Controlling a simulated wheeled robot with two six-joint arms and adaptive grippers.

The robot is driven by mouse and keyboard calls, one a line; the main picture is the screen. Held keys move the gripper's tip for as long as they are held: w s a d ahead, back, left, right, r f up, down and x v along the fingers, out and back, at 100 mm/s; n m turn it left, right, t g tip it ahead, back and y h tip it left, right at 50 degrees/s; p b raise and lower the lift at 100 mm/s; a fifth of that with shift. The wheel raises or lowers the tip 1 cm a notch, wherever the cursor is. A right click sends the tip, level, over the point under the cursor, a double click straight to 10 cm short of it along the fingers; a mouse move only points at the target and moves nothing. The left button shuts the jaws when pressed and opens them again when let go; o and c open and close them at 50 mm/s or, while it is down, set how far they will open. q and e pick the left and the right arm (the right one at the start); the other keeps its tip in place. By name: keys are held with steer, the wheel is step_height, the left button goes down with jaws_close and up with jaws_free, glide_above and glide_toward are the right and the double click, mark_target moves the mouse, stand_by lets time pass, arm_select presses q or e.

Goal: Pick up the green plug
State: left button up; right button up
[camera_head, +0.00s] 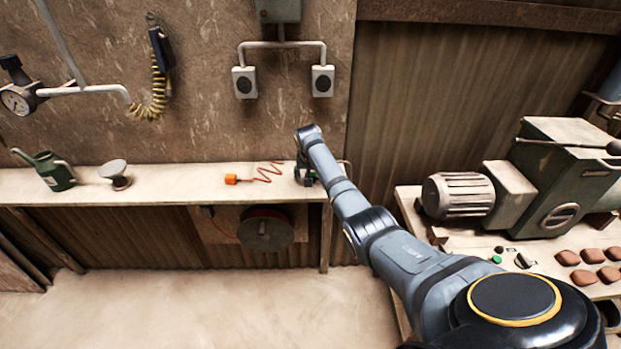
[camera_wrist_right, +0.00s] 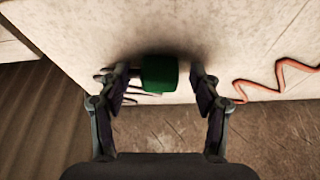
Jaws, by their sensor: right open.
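The green plug (camera_wrist_right: 160,73) lies on the pale shelf (camera_wrist_right: 90,45) in the right wrist view, between the fingers of my right gripper (camera_wrist_right: 160,79). The fingers are open, one on each side of it, with a gap visible on both sides. Thin dark pieces show at its left side and below it; I cannot tell whether they are prongs or cord. In the head view my right gripper (camera_head: 306,177) is low over the right end of the shelf, and I cannot make out the plug there. My left gripper is not in view.
A watering can (camera_head: 52,171) and a small stand (camera_head: 115,174) are farther left. A machine (camera_head: 555,175) stands right.

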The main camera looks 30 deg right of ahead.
steer(key=c, duration=1.3)
steer(key=shift+o, duration=0.2)
